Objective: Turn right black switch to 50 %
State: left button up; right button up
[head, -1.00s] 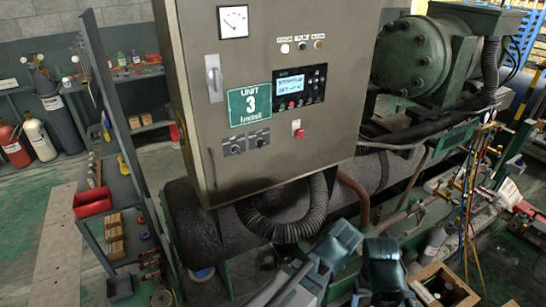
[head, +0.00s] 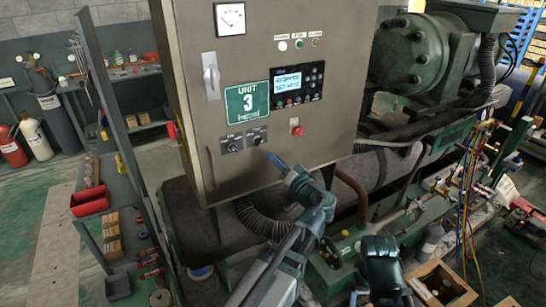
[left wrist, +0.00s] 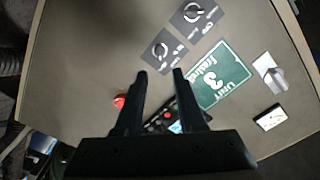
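The right black switch (head: 258,137) is a small knob on a dark plate, low on the grey control cabinet door (head: 225,90). The left black switch (head: 232,146) is beside it. In the left wrist view the right switch (left wrist: 163,50) lies just beyond the fingertips, and the left switch (left wrist: 194,12) is farther up. The exact setting of the right switch is too small to read. My left gripper (head: 270,157) is in front of the door, just below and right of the right switch. Its two fingers (left wrist: 159,72) are apart and empty. My right gripper's fingers do not show.
A red push button (head: 296,130) sits right of the switches. The green UNIT 3 sign (head: 247,103) and a display panel (head: 297,84) are above them. A thick black hose (head: 262,222) hangs below the cabinet. A wooden box (head: 440,288) stands at the lower right.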

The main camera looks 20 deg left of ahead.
aim_at(261, 143)
pick_arm(q)
jog(key=x, duration=0.9)
jog(key=shift+w, duration=0.1)
grip_shut()
dwell(1.1)
jog(key=n, duration=0.4)
jog(key=shift+n, duration=0.3)
jog(key=n, duration=0.4)
jog(key=shift+n, duration=0.3)
